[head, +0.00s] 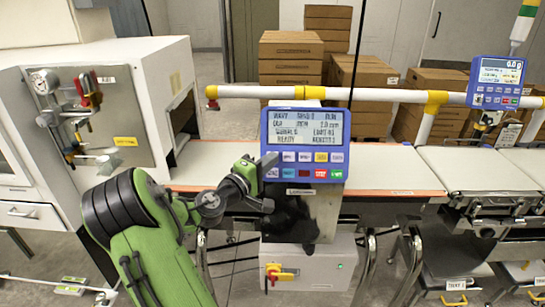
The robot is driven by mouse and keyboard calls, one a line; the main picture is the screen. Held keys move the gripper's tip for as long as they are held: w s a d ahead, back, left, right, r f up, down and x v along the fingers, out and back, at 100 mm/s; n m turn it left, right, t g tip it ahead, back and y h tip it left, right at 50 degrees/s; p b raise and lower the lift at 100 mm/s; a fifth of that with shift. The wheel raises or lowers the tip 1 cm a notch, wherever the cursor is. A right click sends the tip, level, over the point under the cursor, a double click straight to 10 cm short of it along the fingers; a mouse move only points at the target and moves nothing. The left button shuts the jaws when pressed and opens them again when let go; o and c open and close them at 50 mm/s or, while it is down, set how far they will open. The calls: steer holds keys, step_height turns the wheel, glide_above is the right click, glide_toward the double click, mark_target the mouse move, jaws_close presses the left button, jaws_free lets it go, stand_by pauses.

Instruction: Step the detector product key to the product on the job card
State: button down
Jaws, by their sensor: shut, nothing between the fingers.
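The blue detector panel (305,145) faces me near the middle of the head view. Its screen (305,127) shows several lines of text, mostly too small to read surely; the lowest seems to say READY. Below are two rows of small keys (305,157), with red and green ones at lower right; their labels are not legible. My gripper (269,163) is shut and empty at the panel's lower left edge, overlapping it in the picture. I cannot tell whether it touches a key. I cannot pick out the job card for sure.
A white conveyor belt (390,177) runs behind the panel. A yellow-and-white rail (390,95) crosses behind it. A grey box with a red-and-yellow switch (281,275) sits below. A white cabinet with gauges (100,110) stands left, a second blue panel (497,82) right, cartons (290,60) behind.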

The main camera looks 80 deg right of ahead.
steer(key=shift+d, duration=0.1)
stand_by(0.4)
steer(key=shift+w+d+f, duration=0.1)
steer(key=shift+d+f, duration=0.1)
steer(key=shift+d, duration=0.1)
steer(key=shift+w+d+f, duration=0.1)
steer(key=shift+d+f, duration=0.1)
steer(key=shift+d, duration=0.15)
stand_by(0.6)
steer(key=shift+a+r, duration=0.1)
steer(key=shift+a, duration=0.05)
steer(key=shift+s+a+r, duration=0.2)
steer(key=shift+a+r, duration=0.1)
steer(key=shift+a, duration=0.3)
steer(key=shift+s+a+r, duration=0.15)
steer(key=shift+a+r, duration=0.25)
steer(key=shift+a, duration=0.3)
steer(key=shift+s+a+r, duration=0.2)
steer(key=shift+a+r, duration=0.15)
steer(key=shift+a, duration=0.4)
steer(key=shift+s+a+r, duration=0.15)
steer(key=shift+a+r, duration=0.25)
steer(key=shift+a, duration=0.3)
steer(key=s+a+r, duration=0.1)
steer(key=a+r, duration=0.1)
steer(key=a, duration=0.3)
steer(key=shift+a+r+p, duration=0.15)
steer(key=shift+r+p, duration=0.2)
steer(key=shift+p, duration=0.05)
